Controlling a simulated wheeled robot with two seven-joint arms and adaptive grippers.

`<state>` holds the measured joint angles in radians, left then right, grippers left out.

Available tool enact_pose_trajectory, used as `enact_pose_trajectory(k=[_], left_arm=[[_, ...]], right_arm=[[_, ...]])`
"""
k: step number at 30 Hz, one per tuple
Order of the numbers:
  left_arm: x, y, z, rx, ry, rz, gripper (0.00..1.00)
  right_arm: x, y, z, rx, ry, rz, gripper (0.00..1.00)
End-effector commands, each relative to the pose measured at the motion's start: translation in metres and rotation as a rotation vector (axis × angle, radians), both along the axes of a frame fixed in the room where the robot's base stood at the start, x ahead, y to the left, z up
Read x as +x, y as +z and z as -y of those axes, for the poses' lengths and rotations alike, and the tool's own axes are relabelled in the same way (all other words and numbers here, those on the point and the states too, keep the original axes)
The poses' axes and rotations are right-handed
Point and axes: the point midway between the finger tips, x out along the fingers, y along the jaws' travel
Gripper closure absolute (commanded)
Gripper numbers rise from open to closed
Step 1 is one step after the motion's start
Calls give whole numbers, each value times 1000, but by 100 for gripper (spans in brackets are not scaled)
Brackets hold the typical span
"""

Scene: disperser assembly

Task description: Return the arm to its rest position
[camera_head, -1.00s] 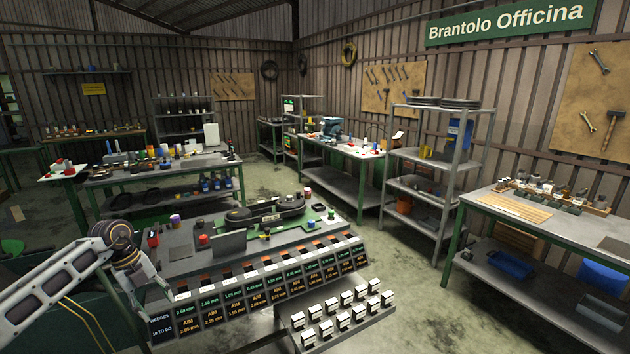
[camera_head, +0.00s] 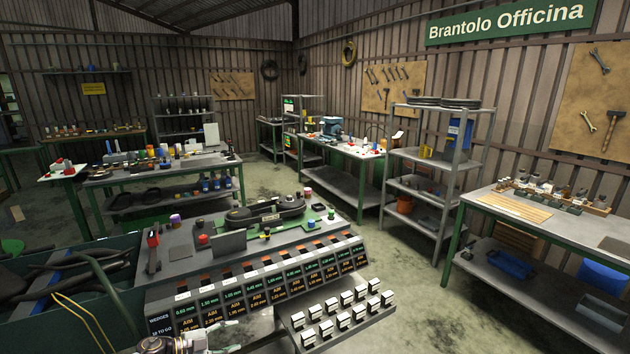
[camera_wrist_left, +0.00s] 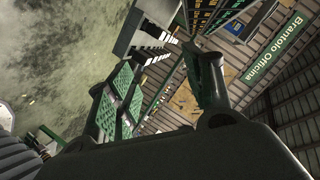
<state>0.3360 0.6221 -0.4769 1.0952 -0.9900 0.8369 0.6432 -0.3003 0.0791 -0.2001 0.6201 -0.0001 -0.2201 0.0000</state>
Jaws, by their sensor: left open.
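One finger with green pads stands to the left and a dark finger to the right. My right arm and gripper are in neither view.
The bench (camera_head: 180,242) carries a labelled panel (camera_head: 265,285) along its front. A tray (camera_head: 372,327) with several white-topped blocks juts out at its lower right. A dark bin (camera_head: 45,325) stands left. Open floor (camera_head: 430,290) lies right.

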Motion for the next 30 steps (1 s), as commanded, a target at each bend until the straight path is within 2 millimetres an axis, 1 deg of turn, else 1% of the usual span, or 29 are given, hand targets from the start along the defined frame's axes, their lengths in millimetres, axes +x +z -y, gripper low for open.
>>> enact_pose_trajectory(k=[1, 5, 6, 8, 9, 11, 12, 14, 15, 17, 18, 20, 21, 23, 24, 26, 27, 29, 30], left_arm=[[-4, -20, 0, -32, 60, -17, 48], [-14, -66, -7, -90, 224, -60, 48], [-20, -83, -10, -102, 276, -79, 48], [-29, -107, -15, -116, 352, -110, 48], [-36, -122, -19, -122, 400, -131, 48], [-48, -145, -24, -127, 467, -163, 48], [-56, -160, -27, -129, 511, -187, 48], [-71, -182, -31, -130, 571, -223, 48], [-80, -196, -34, -127, 609, -247, 48], [-96, -216, -37, -123, 663, -284, 48], [-108, -230, -40, -118, 698, -312, 48], [-124, -249, -42, -111, 747, -349, 48], [-137, -262, -44, -105, 779, -378, 48], [-156, -280, -46, -94, 823, -417, 48], [-169, -292, -47, -88, 852, -446, 48], [-189, -309, -48, -76, 893, -486, 48], [-203, -319, -48, -67, 919, -515, 48], [-224, -335, -48, -53, 956, -557, 48], [-239, -345, -48, -45, 981, -587, 48]], right_arm=[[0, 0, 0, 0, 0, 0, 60], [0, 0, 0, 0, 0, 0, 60], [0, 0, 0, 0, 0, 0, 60], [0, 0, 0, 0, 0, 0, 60], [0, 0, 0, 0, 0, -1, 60], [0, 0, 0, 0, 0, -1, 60], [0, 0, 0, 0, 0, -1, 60], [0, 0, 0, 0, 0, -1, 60], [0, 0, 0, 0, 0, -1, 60], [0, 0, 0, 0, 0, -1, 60], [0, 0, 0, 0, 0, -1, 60], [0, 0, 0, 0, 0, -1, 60], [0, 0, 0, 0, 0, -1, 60], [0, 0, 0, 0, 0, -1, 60], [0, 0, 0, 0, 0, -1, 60], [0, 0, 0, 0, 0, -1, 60], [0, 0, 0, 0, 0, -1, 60], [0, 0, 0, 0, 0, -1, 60], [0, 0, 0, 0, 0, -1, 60]])
